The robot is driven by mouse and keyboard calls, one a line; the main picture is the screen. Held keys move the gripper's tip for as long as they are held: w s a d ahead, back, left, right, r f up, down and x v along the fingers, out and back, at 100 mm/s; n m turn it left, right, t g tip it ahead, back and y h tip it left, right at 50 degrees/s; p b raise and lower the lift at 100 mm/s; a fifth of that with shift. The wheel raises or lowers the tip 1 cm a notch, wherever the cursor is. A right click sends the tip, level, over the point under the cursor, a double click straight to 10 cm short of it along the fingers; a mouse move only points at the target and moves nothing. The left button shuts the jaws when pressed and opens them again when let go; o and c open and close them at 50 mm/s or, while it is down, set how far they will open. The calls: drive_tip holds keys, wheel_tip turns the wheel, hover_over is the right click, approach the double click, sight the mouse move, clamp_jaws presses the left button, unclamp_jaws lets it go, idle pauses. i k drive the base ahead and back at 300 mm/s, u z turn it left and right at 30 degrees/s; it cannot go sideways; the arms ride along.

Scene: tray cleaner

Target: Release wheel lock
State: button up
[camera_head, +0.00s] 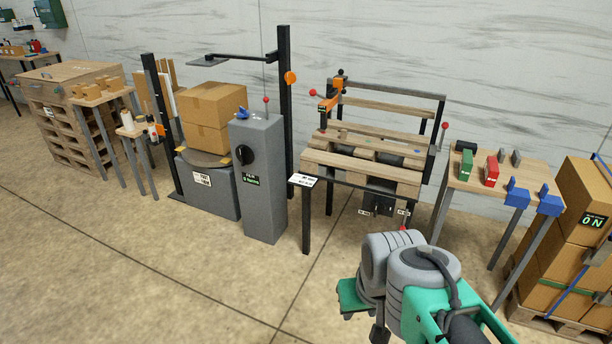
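No part in the head view is clearly marked as a wheel lock, so I cannot tell which one it is. A pallet-like wooden stand (375,160) on dark legs has a red-knobbed lever (444,128) at its right. An orange clamp-like part (330,100) with red knobs sits at its upper left. Small dark parts with white labels (378,205) hang below the stand, with a small red tip (403,228) near them. My gripper (377,332) shows only partly at the bottom, below my grey wrist, in front of the stand and apart from it. Its fingers are not clear.
Left of the stand is a grey cabinet (259,185) with a black dial and a red-tipped lever. Beside it, cartons (213,115) sit on a turntable. A small table (500,172) with red and green blocks and strapped cartons (580,235) stand right. The floor in front is clear.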

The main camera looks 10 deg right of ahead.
sight(403, 228)
drive_tip(key=z, duration=0.5)
drive_tip(key=k, duration=0.6)
drive_tip(key=z, duration=0.8)
drive_tip(key=i, duration=1.35)
drive_tip(key=u, duration=0.3)
